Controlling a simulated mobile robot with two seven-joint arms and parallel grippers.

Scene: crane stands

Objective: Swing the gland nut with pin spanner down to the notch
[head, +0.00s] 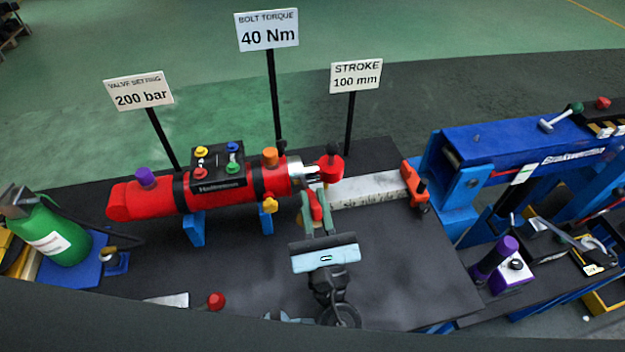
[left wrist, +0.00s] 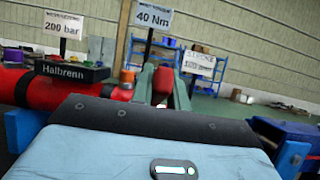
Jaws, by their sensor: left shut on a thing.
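A red hydraulic cylinder (head: 228,190) lies across the bench, its silver gland nut (head: 295,172) at the right end. A red spanner handle (head: 318,206) hangs below that end, tilted toward me. My left gripper (head: 313,208) comes up from the front and its green fingers are shut on the handle. In the left wrist view the red handle end (left wrist: 163,80) shows between the fingers. The gripper partly hides the handle and its joint with the nut. I cannot pick out the notch. My right gripper is not in view.
A red rod end (head: 329,168) with a black knob sits just right of the nut. A pale scale (head: 370,189) runs to an orange-red block (head: 415,188). A blue stand (head: 460,190) is at the right. The bench front right of my gripper is clear.

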